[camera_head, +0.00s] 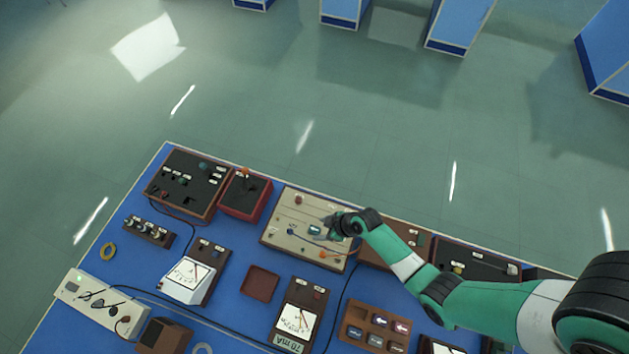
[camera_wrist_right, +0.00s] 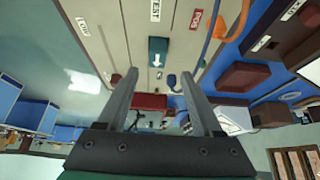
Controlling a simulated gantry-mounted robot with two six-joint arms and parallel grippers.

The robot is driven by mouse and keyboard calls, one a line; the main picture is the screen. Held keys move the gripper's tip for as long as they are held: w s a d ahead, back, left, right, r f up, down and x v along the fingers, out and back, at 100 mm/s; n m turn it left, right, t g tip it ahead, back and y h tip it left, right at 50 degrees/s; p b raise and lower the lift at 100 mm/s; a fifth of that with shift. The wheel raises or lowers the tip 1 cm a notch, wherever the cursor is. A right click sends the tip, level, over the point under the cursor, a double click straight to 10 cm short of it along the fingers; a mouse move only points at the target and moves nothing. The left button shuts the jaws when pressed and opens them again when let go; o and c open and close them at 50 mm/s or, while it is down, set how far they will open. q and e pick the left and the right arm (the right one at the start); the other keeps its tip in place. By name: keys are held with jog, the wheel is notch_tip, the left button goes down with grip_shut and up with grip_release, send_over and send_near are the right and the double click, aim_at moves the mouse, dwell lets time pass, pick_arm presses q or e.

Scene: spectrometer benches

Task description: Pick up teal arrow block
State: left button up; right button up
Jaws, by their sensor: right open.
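The teal arrow block (camera_wrist_right: 158,52), with a white arrow on it, sits on the beige panel (camera_wrist_right: 112,25) in the right wrist view. It also shows as a small teal piece (camera_head: 315,230) in the head view, on the beige panel (camera_head: 281,215), just left of my right fingers. My right gripper (camera_wrist_right: 158,80) is open and empty. Its two fingers point toward the block, one to each side in the wrist picture, and the block appears beyond the fingertips. In the head view my right gripper (camera_head: 327,228) hovers over the panel. My left gripper is in neither view.
An orange lead (camera_head: 335,254) and a blue lead lie on the panel near the block. A red-sided box (camera_head: 262,206) stands left of the panel. A brown compartment tray (camera_head: 346,333) and a small reddish tray (camera_head: 261,283) lie on the blue bench top (camera_head: 229,287).

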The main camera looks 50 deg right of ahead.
aim_at(315, 229)
jog(key=b+x, duration=0.4)
jog(key=x, duration=0.1)
jog(key=shift+s+d+f+b, duration=0.25)
jog(key=shift+s+d+b, duration=0.05)
jog(key=shift+s+b, duration=0.05)
jog(key=shift+w+f, duration=0.1)
jog(key=shift+w, duration=0.05)
grip_shut()
